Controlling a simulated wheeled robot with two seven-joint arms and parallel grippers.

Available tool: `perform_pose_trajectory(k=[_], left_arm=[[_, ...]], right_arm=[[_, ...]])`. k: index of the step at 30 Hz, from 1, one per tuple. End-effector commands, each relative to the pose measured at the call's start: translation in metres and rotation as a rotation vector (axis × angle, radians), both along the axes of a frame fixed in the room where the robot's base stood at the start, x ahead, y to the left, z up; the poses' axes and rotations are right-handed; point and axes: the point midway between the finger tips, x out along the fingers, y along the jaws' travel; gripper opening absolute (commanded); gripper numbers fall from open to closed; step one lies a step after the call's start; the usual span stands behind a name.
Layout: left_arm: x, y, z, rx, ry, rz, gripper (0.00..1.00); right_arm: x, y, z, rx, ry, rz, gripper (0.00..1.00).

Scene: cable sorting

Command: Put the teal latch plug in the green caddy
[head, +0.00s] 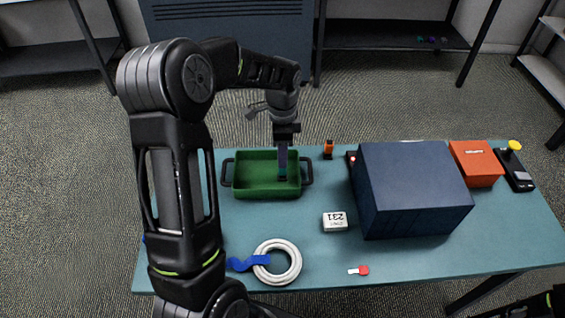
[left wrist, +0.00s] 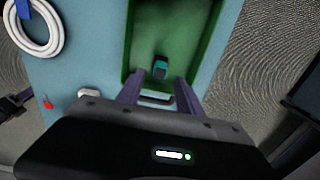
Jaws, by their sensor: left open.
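The green caddy (head: 240,187) stands at the back left of the table, with a dark handle at each end. My left gripper (head: 282,174) reaches down over the caddy's right part. In the left wrist view my left gripper (left wrist: 160,88) is open, its two fingers apart. The teal latch plug (left wrist: 161,68), teal with a dark part, lies on the floor of the caddy (left wrist: 128,50), just beyond the fingertips and apart from them. In the head view the plug (head: 282,178) is mostly hidden by the fingers.
A large dark blue box (head: 410,190) stands right of the caddy. A white labelled block (head: 335,222), a white cable coil (head: 290,262) with a blue strap, a red connector (head: 362,270) and an orange box (head: 476,164) lie around. The table's front middle is mostly clear.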

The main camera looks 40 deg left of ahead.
Motion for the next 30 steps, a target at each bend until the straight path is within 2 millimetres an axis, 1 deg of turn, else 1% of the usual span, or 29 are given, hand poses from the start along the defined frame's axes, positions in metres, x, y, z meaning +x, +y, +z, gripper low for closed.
perform_pose_trajectory(k=[1, 3, 6, 9, 13, 30], left_arm=[[0.002, 0.000, 0.012, 0.001, -0.005, 0.000, 0.43], [0.001, 0.000, 0.025, 0.001, -0.005, -0.001, 0.43], [0.001, 0.000, 0.041, 0.001, -0.003, -0.001, 0.43], [0.001, 0.000, 0.051, 0.000, -0.001, -0.001, 0.43], [0.000, 0.000, 0.055, -0.001, -0.001, -0.001, 0.43], [0.000, 0.000, 0.055, 0.000, 0.000, -0.001, 0.43]], right_arm=[[0.000, 0.000, -0.001, 0.000, 0.000, 0.000, 0.36], [0.000, 0.000, -0.002, 0.000, 0.000, 0.000, 0.36], [0.000, 0.000, -0.002, 0.000, 0.000, 0.000, 0.36], [0.000, 0.000, -0.002, 0.000, 0.000, 0.000, 0.36], [0.000, 0.000, -0.002, 0.000, 0.000, 0.000, 0.36], [0.000, 0.000, -0.002, 0.000, 0.000, 0.000, 0.36]])
